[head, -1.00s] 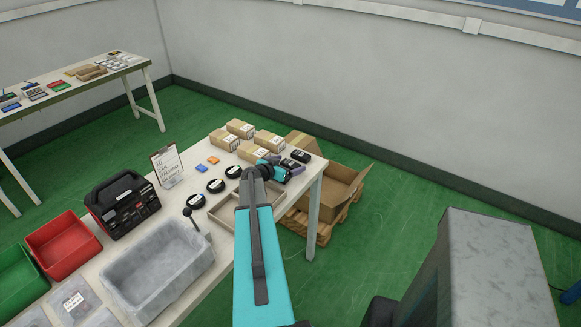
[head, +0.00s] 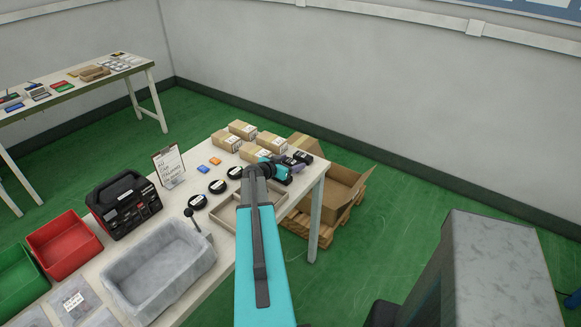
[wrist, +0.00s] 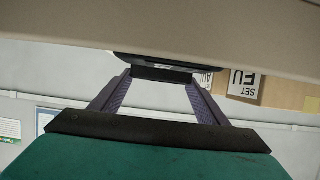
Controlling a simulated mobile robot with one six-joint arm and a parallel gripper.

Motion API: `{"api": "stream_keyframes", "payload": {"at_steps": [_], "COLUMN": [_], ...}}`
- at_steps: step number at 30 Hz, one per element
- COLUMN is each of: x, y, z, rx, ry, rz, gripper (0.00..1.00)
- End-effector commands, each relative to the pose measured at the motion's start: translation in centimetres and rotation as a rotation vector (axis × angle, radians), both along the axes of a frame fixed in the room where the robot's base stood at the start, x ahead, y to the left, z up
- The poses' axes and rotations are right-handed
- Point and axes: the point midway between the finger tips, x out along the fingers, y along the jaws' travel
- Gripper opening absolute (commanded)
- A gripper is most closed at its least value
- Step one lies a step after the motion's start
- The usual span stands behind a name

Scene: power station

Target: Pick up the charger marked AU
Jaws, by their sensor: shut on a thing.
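My gripper (head: 287,168) is at the far right end of the white table, by the black chargers. In the wrist view my gripper (wrist: 160,76) has its two purple fingers closed on a dark charger (wrist: 150,61), seen edge-on at the table surface. Whether it touches the table is not clear. The mark on this charger cannot be read. Another black charger (head: 303,157) shows just beyond my gripper in the head view. My arm and gripper partly hide this corner.
Cardboard boxes (head: 243,130) stand behind; one box (wrist: 245,82) reads SET EU in the wrist view. Black round items (head: 217,186), a shallow tray (head: 228,219) and a clipboard sign (head: 169,166) are to the left. A large open carton (head: 345,185) stands beyond the table's right edge.

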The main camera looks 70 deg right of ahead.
Motion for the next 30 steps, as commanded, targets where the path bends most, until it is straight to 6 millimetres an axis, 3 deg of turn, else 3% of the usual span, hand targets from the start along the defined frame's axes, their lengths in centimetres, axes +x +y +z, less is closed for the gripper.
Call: {"api": "stream_keyframes", "payload": {"at_steps": [6, 30], "x": [-0.1, -5.0], "y": [0.1, 8.4], "z": [2.2, 2.8], "rx": [-0.003, -0.001], "ry": [-0.001, 0.001], "rz": [-0.001, 0.001], "gripper": [0.41, 0.41]}}
